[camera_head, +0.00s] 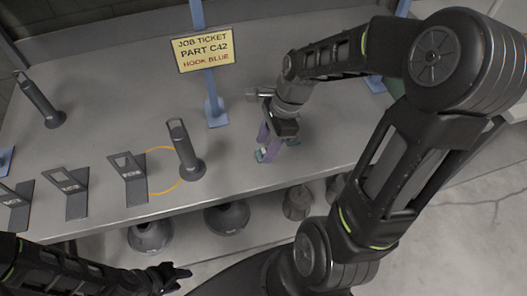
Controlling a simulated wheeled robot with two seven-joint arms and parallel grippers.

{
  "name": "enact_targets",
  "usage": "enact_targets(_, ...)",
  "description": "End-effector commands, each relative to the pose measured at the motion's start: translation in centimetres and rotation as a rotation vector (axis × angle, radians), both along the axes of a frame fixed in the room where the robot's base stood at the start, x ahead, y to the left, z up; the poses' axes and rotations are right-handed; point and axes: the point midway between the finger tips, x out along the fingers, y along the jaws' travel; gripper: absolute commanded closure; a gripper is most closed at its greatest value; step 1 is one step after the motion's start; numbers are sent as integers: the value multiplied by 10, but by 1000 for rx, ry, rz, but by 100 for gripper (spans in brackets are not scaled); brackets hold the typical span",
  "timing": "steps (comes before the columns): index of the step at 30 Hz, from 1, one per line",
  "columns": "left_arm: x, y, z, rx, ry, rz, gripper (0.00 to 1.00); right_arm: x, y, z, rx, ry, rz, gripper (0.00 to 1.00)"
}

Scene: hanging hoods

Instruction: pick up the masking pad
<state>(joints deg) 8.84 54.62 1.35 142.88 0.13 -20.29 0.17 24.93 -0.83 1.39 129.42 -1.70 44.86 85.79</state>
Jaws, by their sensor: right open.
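My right gripper (277,150) reaches down over the grey table, right of the job ticket stand, with its purplish fingers apart. A small teal patch (262,155) shows at its left fingertip, close to the tabletop. I cannot tell whether this patch is the masking pad or part of the finger. No other masking pad can be made out, and the gripper hides the surface right under it. My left gripper (176,278) is low at the front, below the table's front edge and away from the tabletop objects. Its dark fingers are too unclear to judge.
A yellow ticket reading "HOOK BLUE" (205,48) is on a blue post. Dark cones (227,217) show below the table's front edge (215,197).

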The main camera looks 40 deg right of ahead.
Motion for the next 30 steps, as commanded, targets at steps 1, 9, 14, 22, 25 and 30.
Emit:
enact_targets(1, 0, 0, 0, 0, 0, 0, 64, 0, 2, -6, 1, 3, 0, 53)
enact_targets(9, 0, 0, 0, 1, 1, 1, 64, 1, 3, -12, -1, -2, -2, 53)
enact_targets(14, 0, 0, 0, 0, 1, 1, 64, 1, 3, -12, -1, -2, -2, 53)
enact_targets(22, 0, 0, 0, 0, 1, 0, 64, 1, 3, -11, -1, -2, -2, 54)
enact_targets(25, 0, 0, 0, 0, 1, 0, 64, 1, 3, -11, -1, -2, -2, 63)
enact_targets(30, 0, 0, 0, 0, 1, 0, 64, 1, 3, -11, -1, -2, -2, 76)
